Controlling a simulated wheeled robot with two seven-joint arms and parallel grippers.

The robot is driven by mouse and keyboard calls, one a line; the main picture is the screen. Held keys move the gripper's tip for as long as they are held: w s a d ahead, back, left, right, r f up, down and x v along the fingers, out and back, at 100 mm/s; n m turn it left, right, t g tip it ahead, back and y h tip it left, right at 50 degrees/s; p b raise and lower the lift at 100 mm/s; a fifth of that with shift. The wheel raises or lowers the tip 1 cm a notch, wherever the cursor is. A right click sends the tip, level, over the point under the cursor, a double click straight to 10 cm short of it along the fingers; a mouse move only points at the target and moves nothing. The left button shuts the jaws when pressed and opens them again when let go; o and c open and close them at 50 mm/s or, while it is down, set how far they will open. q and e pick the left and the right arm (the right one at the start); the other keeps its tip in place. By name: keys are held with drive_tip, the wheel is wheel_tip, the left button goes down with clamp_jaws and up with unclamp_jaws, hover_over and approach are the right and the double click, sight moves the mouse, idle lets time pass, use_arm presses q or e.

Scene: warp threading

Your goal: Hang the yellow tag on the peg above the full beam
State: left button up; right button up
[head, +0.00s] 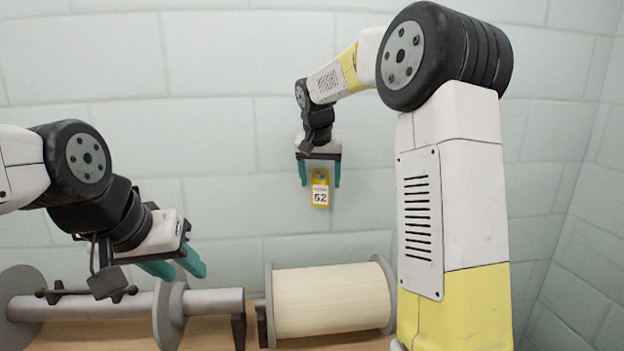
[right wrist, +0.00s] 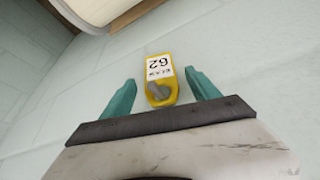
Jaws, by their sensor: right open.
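The yellow tag (head: 320,198) with a white label reading 62 hangs against the wall above the full beam (head: 333,300), a wide pale-wound roll. In the right wrist view the grey peg (right wrist: 157,93) shows at the hole end of the yellow tag (right wrist: 160,70), and the tag appears to hang on it. My right gripper (head: 320,184) is open, with one teal finger on each side of the tag and gaps to both; its fingers also show in the right wrist view (right wrist: 161,87). My left gripper (head: 182,270) is open and empty above the bare roller at the left.
A bare grey roller (head: 215,302) with round flanges lies left of the full beam on the wooden surface (head: 205,335). A dark bracket (head: 238,330) stands between them. The pale block wall (head: 210,120) is close behind the tag. My right arm covers the area right of the beam.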

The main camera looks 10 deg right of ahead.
drive_tip(key=d+v, duration=0.1)
drive_tip(key=v, duration=0.7)
drive_tip(key=s+d+f+n+y, duration=0.1)
drive_tip(key=s+d+n+y, duration=0.1)
drive_tip(key=s, duration=1.4)
drive_tip(key=s+f+t, duration=0.1)
drive_tip(key=s+f, duration=0.3)
drive_tip(key=s, duration=0.3)
drive_tip(key=s+f+n+y, duration=0.1)
drive_tip(key=s+f, duration=0.3)
drive_tip(key=s, duration=0.3)
drive_tip(key=shift+s+a+n+t, duration=0.15)
drive_tip(key=shift+a+n+t, duration=0.15)
drive_tip(key=shift+a+t, duration=0.1)
idle(1.9)
